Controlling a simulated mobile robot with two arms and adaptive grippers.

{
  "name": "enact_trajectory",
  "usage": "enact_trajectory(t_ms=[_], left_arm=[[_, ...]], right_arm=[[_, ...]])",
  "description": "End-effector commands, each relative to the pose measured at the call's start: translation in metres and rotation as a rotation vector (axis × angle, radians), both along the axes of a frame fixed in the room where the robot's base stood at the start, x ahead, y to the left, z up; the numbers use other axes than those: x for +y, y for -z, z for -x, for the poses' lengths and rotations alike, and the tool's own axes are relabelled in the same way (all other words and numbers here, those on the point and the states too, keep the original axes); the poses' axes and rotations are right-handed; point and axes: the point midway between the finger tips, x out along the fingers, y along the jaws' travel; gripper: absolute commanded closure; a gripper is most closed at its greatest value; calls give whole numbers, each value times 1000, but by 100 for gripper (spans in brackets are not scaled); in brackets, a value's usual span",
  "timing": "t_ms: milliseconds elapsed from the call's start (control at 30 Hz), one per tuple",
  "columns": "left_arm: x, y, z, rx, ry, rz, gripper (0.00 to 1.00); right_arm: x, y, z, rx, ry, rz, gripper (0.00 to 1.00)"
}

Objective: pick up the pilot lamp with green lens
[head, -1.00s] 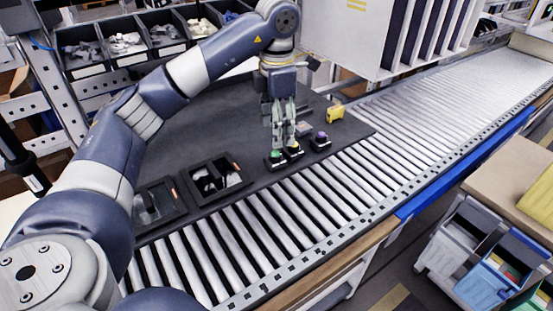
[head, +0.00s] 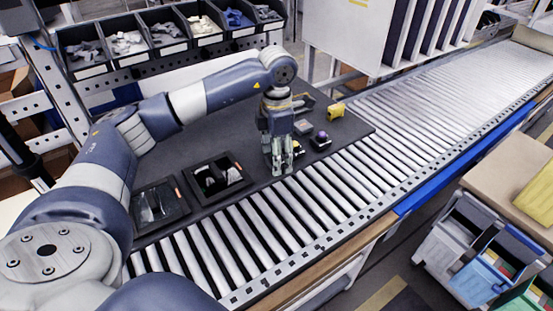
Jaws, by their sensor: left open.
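My left gripper (head: 279,170) points down at the front edge of the dark mat, with its fingers low over the spot beside the small lamps. It is open. The pilot lamp with green lens is not visible now; the gripper's fingers cover that spot, and I cannot tell whether the lamp is between them. A lamp with a pale yellowish lens (head: 298,150) sits just right of the fingers. A lamp with a purple lens (head: 321,138) stands further right. My right gripper is not in view.
Two black trays with parts, one at the left (head: 157,226) and one nearer (head: 244,180), lie left of the gripper on the dark mat (head: 185,150). A yellow object (head: 336,110) is behind the lamps. A roller conveyor (head: 300,215) runs along the front.

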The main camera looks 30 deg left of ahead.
Motion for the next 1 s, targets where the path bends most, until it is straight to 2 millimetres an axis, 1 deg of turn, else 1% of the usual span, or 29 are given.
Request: enact_trajectory(t_ms=[33,67,100,167,200,267,300,500,733,867,1000], left_arm=[[0,0,0,0,0,0,37],[0,0,0,0,0,0,40],[0,0,0,0,0,0,49],[0,0,0,0,0,0,62],[0,0,0,0,0,0,71],[0,0,0,0,0,0,85],[0,0,0,0,0,0,88],[0,0,0,1,0,-1,88],[0,-4,0,-1,0,1,88],[0,-13,-1,-3,0,0,88],[-1,-33,-1,-6,0,1,88]], right_arm=[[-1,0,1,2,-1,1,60],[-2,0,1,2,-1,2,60],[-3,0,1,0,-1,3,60],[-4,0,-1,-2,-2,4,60],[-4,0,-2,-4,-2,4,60],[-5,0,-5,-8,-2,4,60],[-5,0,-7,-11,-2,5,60],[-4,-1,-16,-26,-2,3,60],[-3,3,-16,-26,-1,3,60],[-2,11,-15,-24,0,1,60],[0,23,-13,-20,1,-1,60]])
